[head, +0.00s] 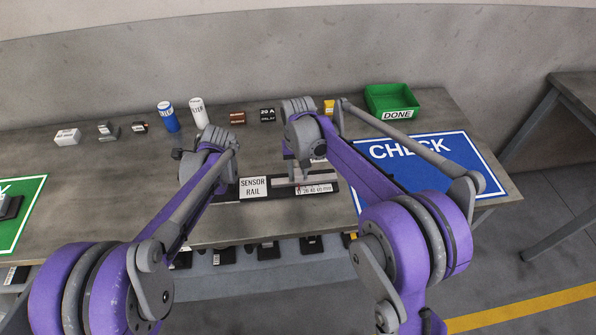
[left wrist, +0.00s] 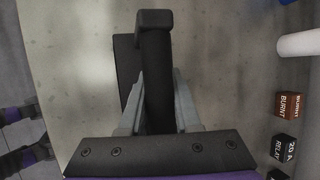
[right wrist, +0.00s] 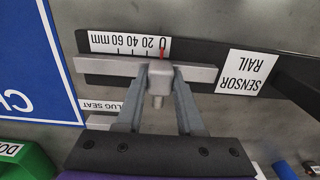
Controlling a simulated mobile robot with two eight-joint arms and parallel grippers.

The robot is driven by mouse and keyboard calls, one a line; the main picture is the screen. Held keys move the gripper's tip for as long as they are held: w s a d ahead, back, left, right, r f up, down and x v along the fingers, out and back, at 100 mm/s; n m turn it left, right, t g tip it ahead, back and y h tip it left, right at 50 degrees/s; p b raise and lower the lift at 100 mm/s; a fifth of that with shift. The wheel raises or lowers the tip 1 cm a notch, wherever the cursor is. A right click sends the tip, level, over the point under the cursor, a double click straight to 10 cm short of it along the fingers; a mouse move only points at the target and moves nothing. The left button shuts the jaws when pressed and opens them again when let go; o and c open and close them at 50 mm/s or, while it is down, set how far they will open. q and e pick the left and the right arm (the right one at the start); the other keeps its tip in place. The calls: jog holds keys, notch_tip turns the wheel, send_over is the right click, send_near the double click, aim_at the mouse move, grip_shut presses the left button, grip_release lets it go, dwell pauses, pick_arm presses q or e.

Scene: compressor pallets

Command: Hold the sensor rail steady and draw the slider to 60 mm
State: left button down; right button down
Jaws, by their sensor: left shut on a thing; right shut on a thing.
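The sensor rail is a dark bar with a white SENSOR RAIL label (head: 253,188) and a 0–60 mm scale (right wrist: 128,43). Its grey slider bar (right wrist: 98,67) lies along the scale, and the red pointer (right wrist: 162,50) stands at about 0. My right gripper (right wrist: 159,82) is shut on the slider's small knob; in the head view it (head: 297,175) is over the scale end. My left gripper (left wrist: 158,85) is shut on a black handle (left wrist: 155,50) at the rail's left end. The left arm hides that end in the head view.
A blue CHECK mat (head: 468,160) lies right of the rail, with a green DONE bin (head: 390,97) behind it. A blue can (head: 168,118), a white cylinder (head: 199,113) and small boxes (head: 237,118) line the back. A green mat (head: 22,220) is far left.

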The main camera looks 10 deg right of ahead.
aim_at(318, 177)
jog(key=shift+d, duration=0.1)
dwell(0.7)
jog(key=d, duration=0.6)
jog(key=c, duration=0.5)
grip_release()
jog(key=shift+s, duration=0.1)
notch_tip(318, 177, up, 12)
jog(key=shift+r, duration=0.1)
